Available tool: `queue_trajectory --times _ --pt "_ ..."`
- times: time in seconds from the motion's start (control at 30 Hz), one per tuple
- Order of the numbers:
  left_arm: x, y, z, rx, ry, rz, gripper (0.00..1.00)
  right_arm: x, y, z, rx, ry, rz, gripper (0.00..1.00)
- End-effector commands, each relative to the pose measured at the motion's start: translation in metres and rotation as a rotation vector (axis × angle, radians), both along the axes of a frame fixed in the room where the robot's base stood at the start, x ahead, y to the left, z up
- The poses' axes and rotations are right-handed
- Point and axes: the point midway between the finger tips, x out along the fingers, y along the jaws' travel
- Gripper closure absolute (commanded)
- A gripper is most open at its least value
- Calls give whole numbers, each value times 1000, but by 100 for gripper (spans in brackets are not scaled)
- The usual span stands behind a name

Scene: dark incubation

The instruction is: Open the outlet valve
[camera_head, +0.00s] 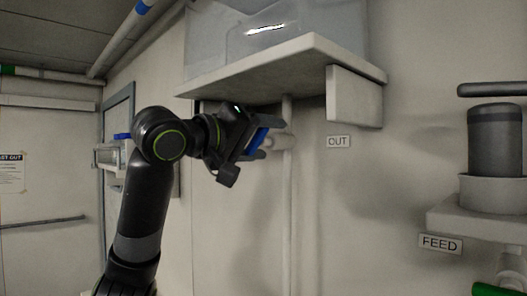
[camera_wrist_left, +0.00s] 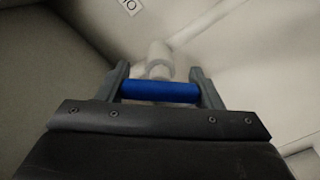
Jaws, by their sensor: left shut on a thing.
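The outlet valve has a blue handle (camera_head: 256,140) and a pale body (camera_head: 279,142) on a vertical pipe below the shelf, left of the OUT label (camera_head: 339,142). My left gripper (camera_head: 262,143) is at the valve. In the left wrist view the blue handle (camera_wrist_left: 160,91) lies crosswise between the two fingers of the left gripper (camera_wrist_left: 166,90), with the pale valve body (camera_wrist_left: 159,60) just beyond it. The gripper is shut on the handle. Part of the handle is hidden by the fingers in the head view. My right gripper is in neither view.
A shelf (camera_head: 250,80) with a clear tank (camera_head: 290,30) on it juts out above my left gripper, with a bracket (camera_head: 355,97) at its right. A dark canister (camera_head: 495,140) stands on a ledge over the FEED label (camera_head: 440,243) at right. The wall between is clear.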

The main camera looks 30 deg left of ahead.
Motion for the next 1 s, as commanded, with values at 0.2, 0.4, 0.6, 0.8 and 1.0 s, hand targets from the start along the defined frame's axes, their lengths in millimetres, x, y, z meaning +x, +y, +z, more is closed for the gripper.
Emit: queue_trajectory --times 0.2,0.4,0.6,0.8,1.0 --pt "0 1 -4 -197 64 1 63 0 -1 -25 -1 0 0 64" --pt "0 1 -5 -373 125 0 63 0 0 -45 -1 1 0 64" --pt "0 2 -5 -525 177 1 63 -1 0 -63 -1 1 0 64" --pt "0 2 -5 -636 218 1 63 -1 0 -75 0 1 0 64" --pt "0 2 -4 -701 243 2 63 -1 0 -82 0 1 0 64"
